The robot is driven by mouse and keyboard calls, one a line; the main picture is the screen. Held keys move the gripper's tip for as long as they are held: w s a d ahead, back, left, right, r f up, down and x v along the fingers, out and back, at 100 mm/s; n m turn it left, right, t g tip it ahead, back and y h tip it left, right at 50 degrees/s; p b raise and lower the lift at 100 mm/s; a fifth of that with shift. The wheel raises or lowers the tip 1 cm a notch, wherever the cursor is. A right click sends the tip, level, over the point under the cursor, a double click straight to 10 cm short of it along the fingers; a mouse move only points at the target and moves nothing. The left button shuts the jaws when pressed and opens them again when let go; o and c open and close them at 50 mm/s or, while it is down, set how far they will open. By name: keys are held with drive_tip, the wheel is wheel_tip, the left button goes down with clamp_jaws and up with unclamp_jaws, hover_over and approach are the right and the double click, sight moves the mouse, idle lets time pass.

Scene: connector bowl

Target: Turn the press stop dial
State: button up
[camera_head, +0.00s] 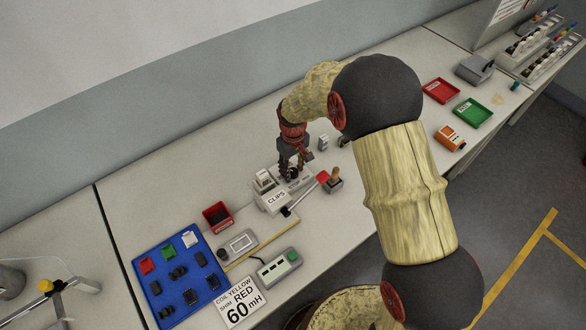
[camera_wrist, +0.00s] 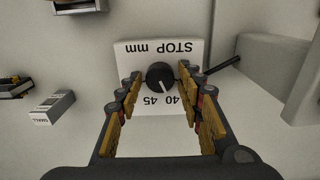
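The press stop dial (camera_wrist: 160,76) is a round black knob on a white plate (camera_wrist: 128,55) marked "STOP mm". Its light pointer mark points down in the wrist view, between the 45 and 40 labels. My gripper (camera_wrist: 161,82) is open, with one finger on each side of the dial. Gaps show between the fingers and the knob, so no contact is visible. In the head view my gripper (camera_head: 292,166) points down over the light plate (camera_head: 306,181), and it mostly hides the dial.
A dark rod (camera_wrist: 223,65) and a grey block (camera_wrist: 270,68) lie right of the dial. A small stamp-like piece (camera_head: 334,181) is nearby. A blue tray (camera_head: 160,262) with parts lies front left.

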drive_tip(key=c, duration=0.8)
drive_tip(key=shift+c, duration=0.2)
drive_tip(key=shift+m, duration=0.3)
drive_tip(key=m+p, duration=0.1)
drive_tip(key=m, duration=0.2)
drive_tip(key=shift+m, duration=0.3)
drive_tip(key=shift+m+p, duration=0.5)
drive_tip(key=shift+m, duration=1.8)
drive_tip(key=o, duration=1.2)
drive_tip(key=shift+c, duration=0.2)
